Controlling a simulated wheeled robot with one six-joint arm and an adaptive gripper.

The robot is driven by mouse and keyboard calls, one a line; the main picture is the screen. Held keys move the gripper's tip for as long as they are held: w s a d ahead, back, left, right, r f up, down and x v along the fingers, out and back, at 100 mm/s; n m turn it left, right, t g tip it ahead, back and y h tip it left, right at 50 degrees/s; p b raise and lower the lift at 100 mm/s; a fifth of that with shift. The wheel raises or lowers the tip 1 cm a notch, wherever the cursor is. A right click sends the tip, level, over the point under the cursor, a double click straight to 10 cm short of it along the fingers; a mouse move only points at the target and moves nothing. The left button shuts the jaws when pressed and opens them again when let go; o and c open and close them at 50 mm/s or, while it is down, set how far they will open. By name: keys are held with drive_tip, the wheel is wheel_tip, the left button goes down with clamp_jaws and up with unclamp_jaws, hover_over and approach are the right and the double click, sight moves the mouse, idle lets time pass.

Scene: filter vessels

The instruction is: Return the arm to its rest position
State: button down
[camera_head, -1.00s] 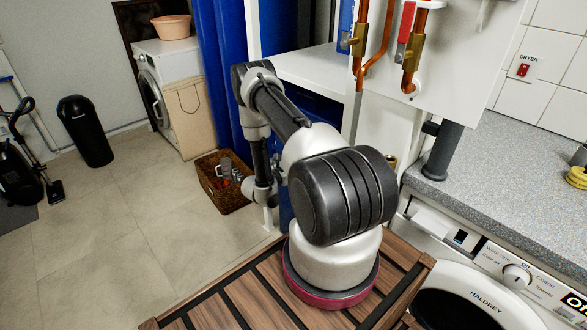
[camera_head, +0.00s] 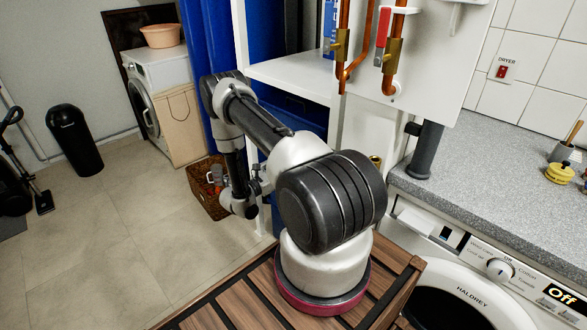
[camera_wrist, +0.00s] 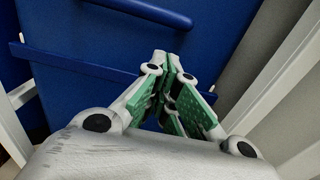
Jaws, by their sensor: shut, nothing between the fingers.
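My arm shows in the head view, rising from its round base, bent over at the elbow, with the forearm hanging down to the left.
A white shelf unit (camera_head: 290,75) with a blue bin (camera_head: 297,115) stands close behind my arm. Copper pipes (camera_head: 391,50) and a grey counter (camera_head: 490,195) over a washing machine (camera_head: 465,290) are at the right. Open tiled floor (camera_head: 110,240) lies at the left.

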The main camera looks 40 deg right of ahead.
drive_tip(key=a, duration=0.8)
drive_tip(key=shift+a, duration=0.15)
drive_tip(key=s+r+m+g+y, duration=0.4)
drive_tip(key=s+m+g, duration=0.3)
drive_tip(key=s, duration=0.5)
drive_tip(key=s+a+r+m+t+y, duration=0.3)
drive_tip(key=s+a+r+y, duration=0.1)
drive_tip(key=r, duration=0.9)
drive_tip(key=s+a+r+m+t+y, duration=0.4)
drive_tip(key=s+a+r+y, duration=0.1)
drive_tip(key=r, duration=0.8)
drive_tip(key=s+a+r+m+t+y, duration=0.3)
drive_tip(key=s+a+r+m+y, duration=0.1)
drive_tip(key=r, duration=0.9)
drive_tip(key=shift+s+a+r+t+y, duration=0.3)
drive_tip(key=shift+s+a+y, duration=0.25)
drive_tip(key=shift+a, duration=0.65)
